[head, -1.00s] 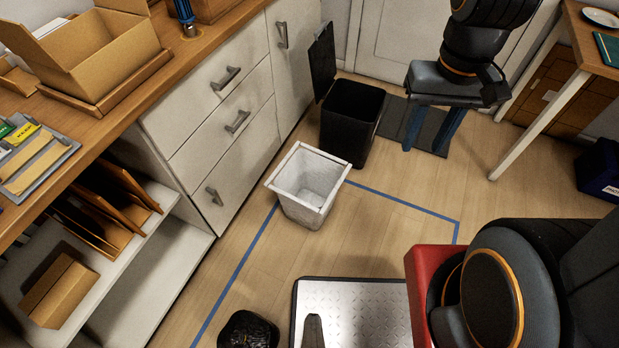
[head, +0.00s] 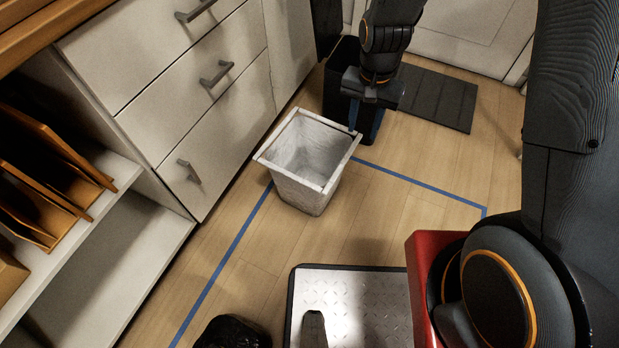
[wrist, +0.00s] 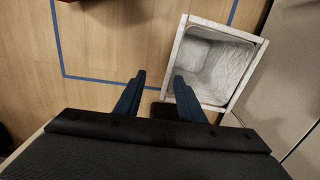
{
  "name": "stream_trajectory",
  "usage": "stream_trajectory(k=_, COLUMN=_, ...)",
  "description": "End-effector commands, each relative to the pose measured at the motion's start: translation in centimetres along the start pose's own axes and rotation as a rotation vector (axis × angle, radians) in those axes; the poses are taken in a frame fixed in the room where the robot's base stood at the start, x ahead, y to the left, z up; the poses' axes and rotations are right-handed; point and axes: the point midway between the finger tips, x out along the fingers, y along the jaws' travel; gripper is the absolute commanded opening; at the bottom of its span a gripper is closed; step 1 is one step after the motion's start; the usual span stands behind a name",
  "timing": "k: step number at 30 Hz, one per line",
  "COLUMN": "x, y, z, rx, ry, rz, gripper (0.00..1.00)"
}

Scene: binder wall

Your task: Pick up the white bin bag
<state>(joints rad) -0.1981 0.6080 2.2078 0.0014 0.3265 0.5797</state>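The white bin bag (head: 300,158) lines an open square bin with a pale rim, standing upright on the wooden floor beside the drawers. In the wrist view the bag (wrist: 222,66) shows from above, its crinkled inside empty. My gripper (head: 364,130) is just right of and behind the bag in the head view, above the floor and in front of the black bin. In the wrist view my gripper (wrist: 158,82) has its two blue fingers apart with nothing between them. The right finger's tip is close to the bin's rim; I cannot tell whether they touch.
A black bin (head: 342,82) with a raised lid stands behind. A dark mat (head: 432,98) lies to its right. White drawers (head: 195,85) border the left. A black bag-like object (head: 232,333) is at the bottom. Blue tape (head: 228,258) marks the floor, which is clear right of the bag.

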Motion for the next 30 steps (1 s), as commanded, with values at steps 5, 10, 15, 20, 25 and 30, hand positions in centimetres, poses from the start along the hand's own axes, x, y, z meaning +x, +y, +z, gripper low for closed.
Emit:
stream_trajectory(k=5, x=7.2, y=-2.2, z=-1.3, rx=0.054, ry=-0.002, rz=0.002, gripper=0.36)
stream_trajectory(k=10, x=9.8, y=-3.1, z=-1.7, rx=0.082, ry=0.0, rz=0.0, gripper=0.36)
stream_trajectory(k=15, x=11.4, y=-3.3, z=-1.7, rx=0.087, ry=0.0, rz=0.001, gripper=0.36)
stream_trajectory(k=20, x=12.8, y=-3.3, z=-1.7, rx=0.087, ry=0.0, rz=0.001, gripper=0.36)
stream_trajectory(k=25, x=14.3, y=-3.5, z=-1.6, rx=0.086, ry=0.0, rz=0.0, gripper=0.36)
stream_trajectory(k=30, x=16.9, y=-3.7, z=-1.4, rx=0.086, ry=0.0, rz=0.001, gripper=0.36)
